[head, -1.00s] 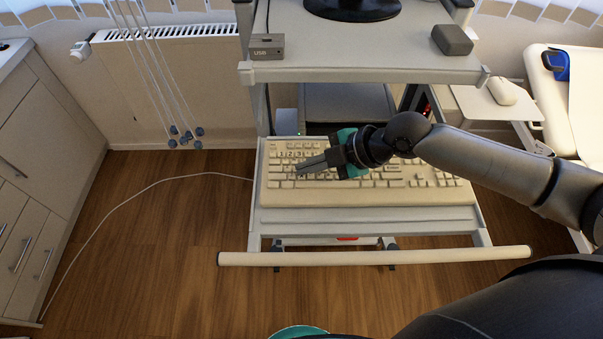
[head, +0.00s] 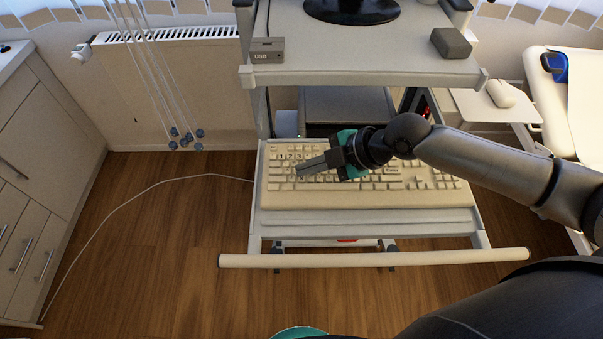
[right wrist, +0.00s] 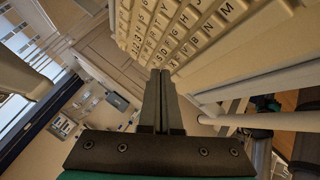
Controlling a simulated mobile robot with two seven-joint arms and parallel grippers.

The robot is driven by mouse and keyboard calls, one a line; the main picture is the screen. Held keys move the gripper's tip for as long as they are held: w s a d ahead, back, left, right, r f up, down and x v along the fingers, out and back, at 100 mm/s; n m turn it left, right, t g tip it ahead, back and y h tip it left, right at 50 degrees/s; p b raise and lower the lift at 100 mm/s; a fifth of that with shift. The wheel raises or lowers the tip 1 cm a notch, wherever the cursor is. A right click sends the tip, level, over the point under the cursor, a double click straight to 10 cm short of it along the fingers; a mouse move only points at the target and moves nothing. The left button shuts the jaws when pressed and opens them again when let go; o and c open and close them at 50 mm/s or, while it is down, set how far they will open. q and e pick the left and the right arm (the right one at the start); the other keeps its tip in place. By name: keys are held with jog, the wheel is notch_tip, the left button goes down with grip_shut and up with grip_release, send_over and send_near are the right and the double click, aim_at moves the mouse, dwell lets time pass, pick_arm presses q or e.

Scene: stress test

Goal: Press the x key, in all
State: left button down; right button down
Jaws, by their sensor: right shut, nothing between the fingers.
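A beige keyboard (head: 350,200) lies on the pull-out shelf of a cart. My right gripper (head: 299,172) reaches in from the right, over the left part of the keys, with its fingers pointing left. In the right wrist view the fingers (right wrist: 160,73) are together with nothing between them. Their tips are at the lower letter row, where V, B, N and M can be read beside them on the keyboard (right wrist: 200,75). I cannot make out the x key; the fingertips may hide it. I cannot tell whether the tips touch a key. My left gripper is not in view.
The cart's upper shelf (head: 360,70) overhangs behind the keyboard and bears a grey USB box (head: 267,50), a dark grey block (head: 451,42) and a black stand base (head: 352,10). A pale handle bar (head: 375,258) runs across the front. A white mouse (head: 501,93) lies at right.

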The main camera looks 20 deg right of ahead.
aim_at(308, 181)
jog(key=shift+r, duration=0.25)
notch_tip(308, 181, up, 5)
jog(key=p, duration=0.4)
jog(key=shift+p, duration=0.3)
jog(key=shift+s+f, duration=0.1)
dwell(0.6)
